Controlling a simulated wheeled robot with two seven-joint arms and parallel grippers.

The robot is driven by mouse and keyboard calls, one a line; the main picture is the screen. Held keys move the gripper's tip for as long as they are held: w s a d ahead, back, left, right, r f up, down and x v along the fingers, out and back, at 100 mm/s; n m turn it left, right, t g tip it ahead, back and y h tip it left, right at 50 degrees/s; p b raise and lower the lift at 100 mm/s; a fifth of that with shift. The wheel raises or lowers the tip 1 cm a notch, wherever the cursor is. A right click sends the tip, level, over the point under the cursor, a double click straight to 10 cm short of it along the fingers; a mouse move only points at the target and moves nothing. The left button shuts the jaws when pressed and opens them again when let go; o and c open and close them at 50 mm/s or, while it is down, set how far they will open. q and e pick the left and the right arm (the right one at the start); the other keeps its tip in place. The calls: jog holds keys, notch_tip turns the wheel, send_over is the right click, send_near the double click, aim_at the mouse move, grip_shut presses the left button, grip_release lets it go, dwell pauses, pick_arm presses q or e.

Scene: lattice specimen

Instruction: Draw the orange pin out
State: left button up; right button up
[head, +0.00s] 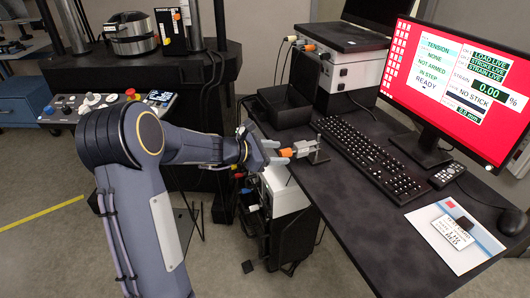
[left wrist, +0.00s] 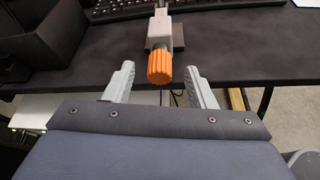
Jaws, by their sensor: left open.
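The orange pin (head: 286,152) has a ribbed orange knob and sits in a small grey metal block (head: 305,148) on a stand near the left edge of the desk. In the left wrist view the orange knob (left wrist: 160,68) faces me, between and slightly beyond my fingertips, with the grey block (left wrist: 158,30) behind it. My left gripper (head: 270,152) is open, its two fingers (left wrist: 160,82) apart on either side of the knob's line. I see no contact between fingers and knob. My right gripper is not in view.
The black desk (head: 345,225) holds a keyboard (head: 370,158) right of the block, a dark open bin (head: 287,105) behind it, and a monitor (head: 455,85). A control panel (head: 125,105) stands at left. The desk front is mostly clear.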

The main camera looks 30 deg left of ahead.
pick_arm(q)
jog(key=shift+x, duration=1.05)
jog(key=c, duration=1)
